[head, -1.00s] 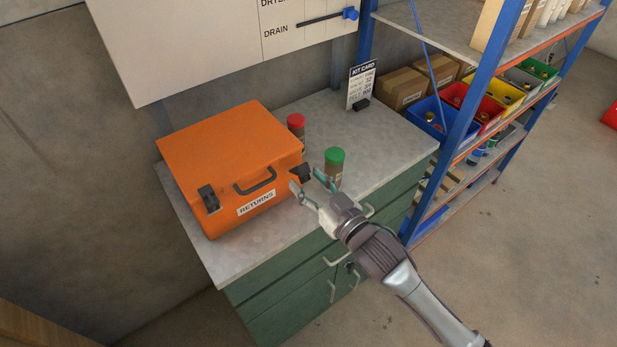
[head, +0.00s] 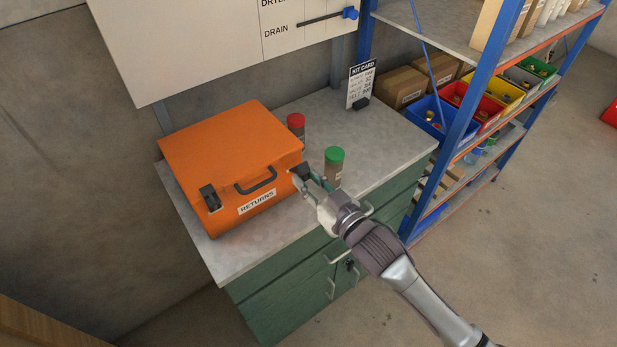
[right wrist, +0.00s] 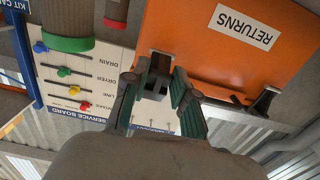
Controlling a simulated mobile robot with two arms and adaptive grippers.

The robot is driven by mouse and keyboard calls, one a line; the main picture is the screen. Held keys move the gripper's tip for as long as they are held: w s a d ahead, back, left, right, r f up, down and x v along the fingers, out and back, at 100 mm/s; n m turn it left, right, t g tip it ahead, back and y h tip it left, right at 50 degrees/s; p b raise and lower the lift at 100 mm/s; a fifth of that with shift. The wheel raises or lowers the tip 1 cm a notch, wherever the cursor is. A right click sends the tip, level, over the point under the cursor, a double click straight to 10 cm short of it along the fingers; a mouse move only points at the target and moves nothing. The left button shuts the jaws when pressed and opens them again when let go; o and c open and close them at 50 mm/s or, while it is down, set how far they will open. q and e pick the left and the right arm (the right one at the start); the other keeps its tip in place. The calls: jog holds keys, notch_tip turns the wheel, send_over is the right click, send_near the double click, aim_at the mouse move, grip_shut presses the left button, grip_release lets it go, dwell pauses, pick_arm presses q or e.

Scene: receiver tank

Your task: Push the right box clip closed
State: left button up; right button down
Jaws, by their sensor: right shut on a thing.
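The orange box (head: 225,150), labelled RETURNS, stands on the grey worktop with its lid down and its black handle (head: 257,182) at the front. The right clip (head: 304,170) is a dark block that sticks out at the box's right front edge. In the right wrist view the right clip (right wrist: 157,72) sits between the two fingers. My right gripper (head: 311,184) is shut on this clip, with one finger on each side. The left clip (head: 210,197) is on the left part of the box front. My left gripper is not in view.
A green-capped jar (head: 334,165) stands close to my right gripper. A red-capped jar (head: 296,128) stands behind it by the box. A kit card (head: 361,84) stands at the back. The worktop (head: 385,150) is bare on the right.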

aim_at(304, 165)
jog(key=r+g+p, duration=0.1)
jog(key=p, duration=0.2)
jog(key=r+g+h+p, duration=0.1)
jog(key=p, duration=0.2)
jog(key=r+g+h+p, duration=0.1)
jog(key=p, duration=0.2)
jog(key=shift+w+a+p, duration=0.25)
jog(key=shift+w+p, duration=0.1)
jog(key=shift+w+a+g+h+p, duration=0.1)
jog(key=shift+g+h+p, duration=0.2)
jog(key=shift+h, duration=0.1)
jog(key=shift+w+a+r+g+h, duration=0.15)
jog(key=shift+g+h, duration=0.1)
jog(key=shift+g, duration=0.15)
jog(key=shift+w+r+g+h, duration=0.15)
jog(key=shift+g+h, duration=0.1)
jog(key=shift+g, duration=0.15)
jog(key=g+h, duration=0.1)
jog(key=w+g, duration=0.1)
jog(key=shift+a+r+g+h, duration=0.3)
jog(key=shift+a+h, duration=0.1)
jog(key=shift+w+a+r+g+h, duration=0.1)
jog(key=shift+w+a+g+h, duration=0.15)
jog(key=shift+g+h, duration=0.45)
jog(key=c, duration=0.9)
grip_release()
